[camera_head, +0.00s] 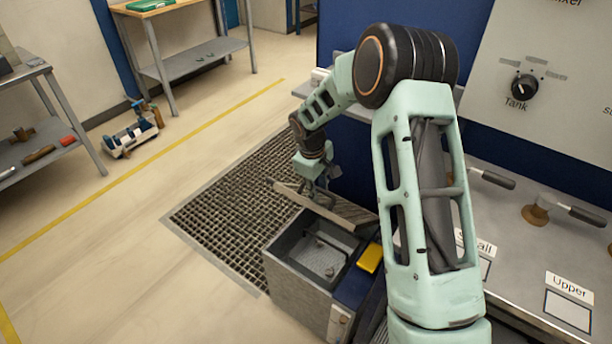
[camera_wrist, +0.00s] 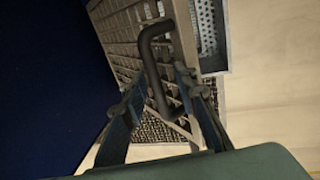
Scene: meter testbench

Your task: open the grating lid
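The grating lid (camera_head: 340,208) stands raised and tilted at the back of the open grey box (camera_head: 292,280). It shows as a narrow slanted panel in the head view. In the wrist view the lid's grating (camera_wrist: 122,38) fills the upper middle, with a dark bent handle (camera_wrist: 150,52) on it. My gripper (camera_head: 318,182) is at the lid's far side in the head view. The exact contact is partly hidden.
A floor grating (camera_head: 225,205) lies beside the box. A yellow block (camera_head: 370,257) is on the box's right side. The bench with levers (camera_head: 545,210) and the blue wall are close on the right. Open floor (camera_head: 110,250) lies to the left.

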